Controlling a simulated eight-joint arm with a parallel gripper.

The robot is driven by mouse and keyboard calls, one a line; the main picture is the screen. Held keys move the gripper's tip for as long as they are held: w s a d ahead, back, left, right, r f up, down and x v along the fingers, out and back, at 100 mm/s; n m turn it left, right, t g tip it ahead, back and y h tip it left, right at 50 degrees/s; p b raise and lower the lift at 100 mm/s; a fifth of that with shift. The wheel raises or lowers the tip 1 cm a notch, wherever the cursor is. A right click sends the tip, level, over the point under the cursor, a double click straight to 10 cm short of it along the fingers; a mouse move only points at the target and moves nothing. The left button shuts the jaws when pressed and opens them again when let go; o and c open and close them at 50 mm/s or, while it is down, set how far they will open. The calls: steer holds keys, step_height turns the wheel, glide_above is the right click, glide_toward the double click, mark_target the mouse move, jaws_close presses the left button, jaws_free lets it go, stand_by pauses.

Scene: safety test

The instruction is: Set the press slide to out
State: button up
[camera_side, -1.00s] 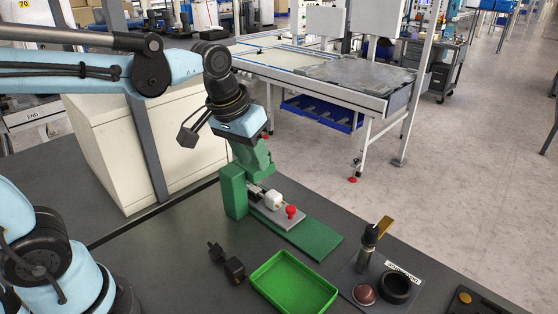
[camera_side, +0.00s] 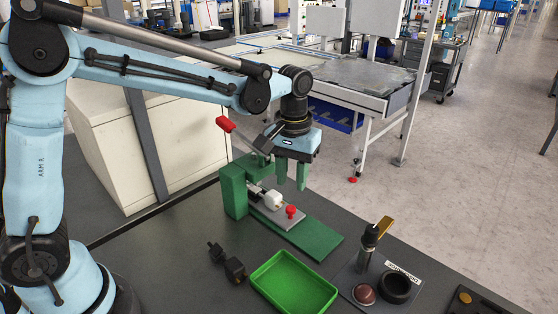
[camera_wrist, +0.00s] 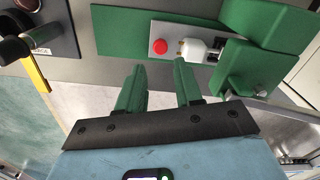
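The green press (camera_side: 235,193) stands on the dark table, with a raised lever ending in a red handle (camera_side: 225,124). Its grey slide (camera_side: 296,218) lies on the long green base (camera_side: 318,238), with a red knob (camera_side: 291,211) at the outer end and a white block (camera_side: 273,200) nearer the press body. In the wrist view, the red knob (camera_wrist: 160,46) and white block (camera_wrist: 190,48) show beyond my fingers. My gripper (camera_side: 291,181) points down above and behind the base, apart from the slide. Its two green fingers (camera_wrist: 158,88) are spread with nothing between them.
A green tray (camera_side: 295,285) and black parts (camera_side: 228,263) lie in front of the press. To the right, a small board carries a yellow-handled device (camera_side: 370,240), a black ring (camera_side: 396,287) and a brown dome (camera_side: 364,294). The table's far edge runs close behind the press.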

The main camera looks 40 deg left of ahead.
mark_target(291, 208)
step_height(291, 208, down, 8)
steer(key=shift+r, duration=0.15)
steer(key=shift+c, duration=0.3)
jaws_close()
